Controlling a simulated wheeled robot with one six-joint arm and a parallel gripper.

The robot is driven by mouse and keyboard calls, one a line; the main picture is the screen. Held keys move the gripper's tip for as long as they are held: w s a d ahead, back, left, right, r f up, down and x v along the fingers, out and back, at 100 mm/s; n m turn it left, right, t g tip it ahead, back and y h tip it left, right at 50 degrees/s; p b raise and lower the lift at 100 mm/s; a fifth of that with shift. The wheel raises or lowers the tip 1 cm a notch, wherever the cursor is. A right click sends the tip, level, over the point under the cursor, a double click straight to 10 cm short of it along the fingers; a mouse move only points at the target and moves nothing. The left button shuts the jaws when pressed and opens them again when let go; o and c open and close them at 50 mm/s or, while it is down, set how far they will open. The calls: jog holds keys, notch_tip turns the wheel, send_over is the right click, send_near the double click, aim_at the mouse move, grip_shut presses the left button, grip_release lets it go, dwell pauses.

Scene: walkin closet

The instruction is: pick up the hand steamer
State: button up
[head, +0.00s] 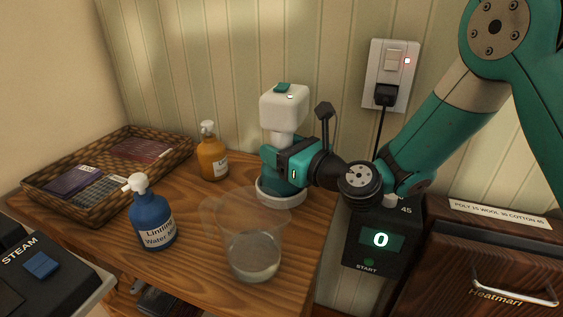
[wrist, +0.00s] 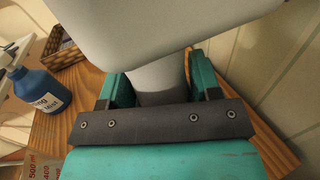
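The hand steamer (head: 284,106) stands upright on the wooden counter, with a white head, a teal button on top and a pale neck. Its lower part is largely hidden behind my gripper, above a round pale dish (head: 282,200). My gripper (head: 284,158) reaches in from the right at the neck. In the wrist view, the steamer's white head (wrist: 150,30) fills the top. The teal fingers of my gripper (wrist: 162,88) lie on both sides of the grey neck and look flush against it, with no clear gap.
A clear measuring cup (head: 254,250) stands in front of the steamer. A blue spray bottle (head: 153,220) and an amber bottle (head: 212,158) stand to the left, beside a woven tray (head: 55,205). A wall socket (head: 391,70) with a plugged-in cord is behind my arm.

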grip_shut()
jog(key=c, duration=0.7)
grip_release()
jog(key=shift+o, duration=0.3)
notch_tip(320, 180, up, 20)
jog(key=p, duration=0.9)
notch_tip(320, 180, up, 7)
jog(key=p, duration=0.7)
